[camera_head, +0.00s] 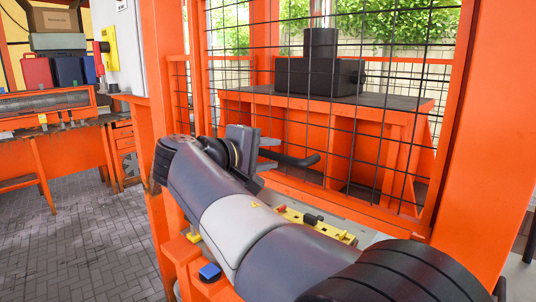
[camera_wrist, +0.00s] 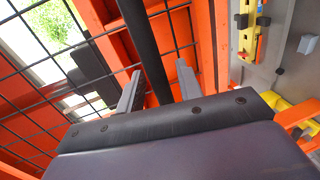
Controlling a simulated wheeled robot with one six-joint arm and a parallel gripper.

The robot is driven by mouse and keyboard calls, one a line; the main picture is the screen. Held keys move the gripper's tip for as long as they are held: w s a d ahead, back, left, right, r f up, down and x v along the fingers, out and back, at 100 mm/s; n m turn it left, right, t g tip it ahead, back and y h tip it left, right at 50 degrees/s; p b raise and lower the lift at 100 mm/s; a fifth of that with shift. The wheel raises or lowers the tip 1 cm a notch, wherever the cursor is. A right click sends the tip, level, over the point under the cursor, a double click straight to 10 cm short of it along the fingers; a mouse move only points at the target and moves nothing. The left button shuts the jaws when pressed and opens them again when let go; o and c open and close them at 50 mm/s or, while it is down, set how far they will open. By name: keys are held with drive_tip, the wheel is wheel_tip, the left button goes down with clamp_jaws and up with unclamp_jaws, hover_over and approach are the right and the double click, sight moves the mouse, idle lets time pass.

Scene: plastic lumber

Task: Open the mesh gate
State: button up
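The mesh gate (camera_head: 340,204) has an orange frame with a black wire grid and fills the middle and right of the head view. It appears to stand closed in its orange surround, though its edges are partly hidden by my arm. A black bar handle (camera_head: 300,161) sticks out on its near side. My gripper (camera_head: 270,153) is at the handle's left end. In the wrist view, the handle (camera_wrist: 141,38) runs between the two grey fingers of my gripper (camera_wrist: 158,78). The fingers are apart, with a gap visible on either side of the bar.
An orange post (camera_head: 503,120) stands close on the right. Behind the mesh is an orange table (camera_head: 400,107) with a black machine (camera_head: 320,72). A workbench (camera_head: 70,150) stands at the left. The grey tiled floor (camera_head: 75,225) at the left is clear.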

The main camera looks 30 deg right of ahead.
drive_tip(key=v, duration=1)
drive_tip(key=shift+a, duration=0.35)
drive_tip(key=shift+s+d, duration=0.1)
drive_tip(key=x, duration=1)
drive_tip(key=shift+d, duration=0.35)
drive_tip(key=shift+f, duration=0.1)
drive_tip(key=shift+a, duration=0.1)
